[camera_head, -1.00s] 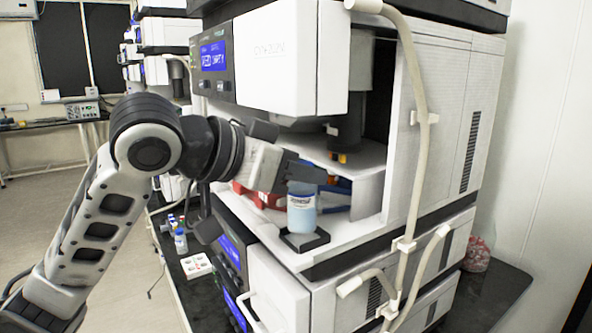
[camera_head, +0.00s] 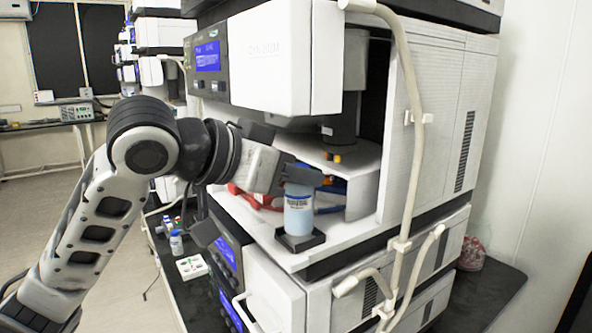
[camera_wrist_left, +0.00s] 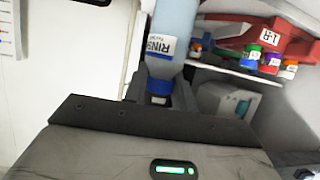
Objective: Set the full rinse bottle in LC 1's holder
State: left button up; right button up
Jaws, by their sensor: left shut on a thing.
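The rinse bottle (camera_head: 298,212) is upright, with pale blue liquid, a white label and a blue cap. Its base is at the black square holder (camera_head: 301,241) on the front ledge of the white column-stack instrument; I cannot tell whether it is fully seated. My left gripper (camera_head: 302,174) is shut on the bottle at its cap and neck. In the left wrist view the bottle (camera_wrist_left: 174,30) with its "RINSE" label sits between the fingers (camera_wrist_left: 160,92). My right gripper is not in view.
The instrument's white upper door (camera_head: 270,65) hangs above my gripper. A red rack with coloured-cap vials (camera_wrist_left: 285,45) is beside the bottle. Cream tubing (camera_head: 415,120) runs down the right side. A small bottle (camera_head: 176,243) and white tray (camera_head: 192,267) are on the dark bench.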

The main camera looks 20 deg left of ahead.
pick_arm(q)
jog(key=shift+f+b, duration=0.3)
jog(key=shift+f, duration=0.4)
dwell(0.4)
jog(key=o, duration=0.9)
